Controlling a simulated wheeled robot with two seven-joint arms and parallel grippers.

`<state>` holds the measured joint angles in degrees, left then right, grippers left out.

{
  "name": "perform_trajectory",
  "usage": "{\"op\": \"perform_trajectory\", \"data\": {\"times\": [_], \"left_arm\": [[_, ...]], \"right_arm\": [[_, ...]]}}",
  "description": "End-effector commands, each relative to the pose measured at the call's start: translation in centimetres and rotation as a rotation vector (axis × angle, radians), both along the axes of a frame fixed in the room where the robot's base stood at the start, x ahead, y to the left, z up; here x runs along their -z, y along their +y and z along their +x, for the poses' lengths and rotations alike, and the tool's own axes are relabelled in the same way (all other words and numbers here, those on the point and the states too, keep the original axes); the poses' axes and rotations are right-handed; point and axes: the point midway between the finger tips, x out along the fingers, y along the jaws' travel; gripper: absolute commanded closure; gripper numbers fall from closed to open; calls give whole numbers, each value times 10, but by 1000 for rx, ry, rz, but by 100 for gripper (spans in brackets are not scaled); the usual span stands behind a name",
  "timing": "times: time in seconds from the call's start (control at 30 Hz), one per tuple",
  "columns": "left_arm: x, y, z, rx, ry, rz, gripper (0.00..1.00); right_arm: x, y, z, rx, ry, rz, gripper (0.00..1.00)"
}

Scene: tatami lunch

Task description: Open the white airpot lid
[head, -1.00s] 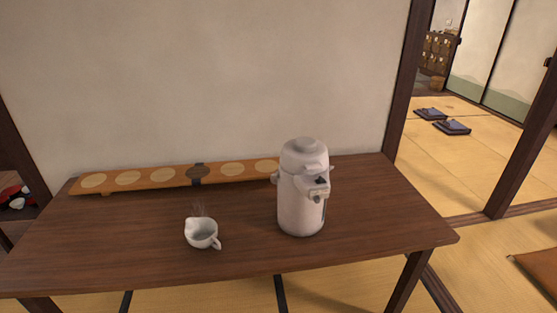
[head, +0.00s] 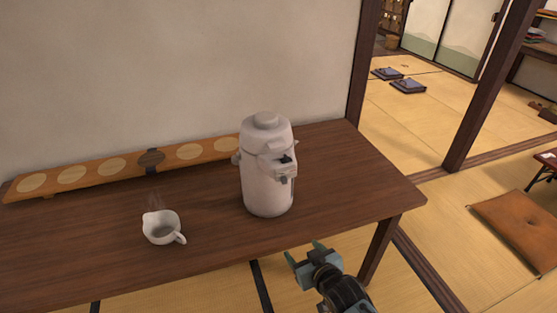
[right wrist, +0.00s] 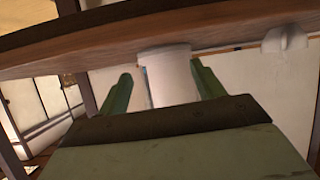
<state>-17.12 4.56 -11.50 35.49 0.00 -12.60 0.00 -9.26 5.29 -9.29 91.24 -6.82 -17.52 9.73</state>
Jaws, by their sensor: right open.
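The white airpot (head: 268,180) stands upright on the dark wooden table (head: 330,180), right of the middle. Its lid (head: 267,121) is down on top, and its spout and dark button face right and toward me. My right gripper (head: 304,252) is open and empty, in front of the table's near edge, below and right of the airpot and apart from it. In the right wrist view the airpot (right wrist: 168,75) shows between the two green fingers, beyond them, with the table appearing above it. My left gripper is not in view.
A white steaming cup (head: 160,232) stands on the table left of the airpot. A long wooden board with round pale discs (head: 110,167) lies along the wall. The table is clear to the airpot's right. A brown cushion (head: 520,232) lies on the floor at right.

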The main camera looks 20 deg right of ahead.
Motion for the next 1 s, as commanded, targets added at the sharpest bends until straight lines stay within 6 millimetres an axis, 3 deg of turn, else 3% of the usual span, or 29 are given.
{"op": "perform_trajectory", "data": {"times": [0.03, 0.1, 0.2, 0.33, 0.43, 0.57, 1.0], "left_arm": [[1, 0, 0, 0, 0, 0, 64], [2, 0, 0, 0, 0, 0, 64], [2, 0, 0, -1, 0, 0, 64], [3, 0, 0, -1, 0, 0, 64], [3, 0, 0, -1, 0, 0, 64], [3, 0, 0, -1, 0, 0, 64], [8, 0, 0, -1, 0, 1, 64]], "right_arm": [[-45, 1, 17, 3, -93, 13, 33], [-98, 3, 31, 7, -199, 33, 33], [-160, 4, 39, 10, -321, 53, 33], [-207, 3, 40, 13, -414, 71, 33], [-222, 3, 41, 14, -444, 76, 33], [-226, 5, 52, 14, -452, 78, 33], [-225, 13, 136, 14, -449, 77, 33]]}}
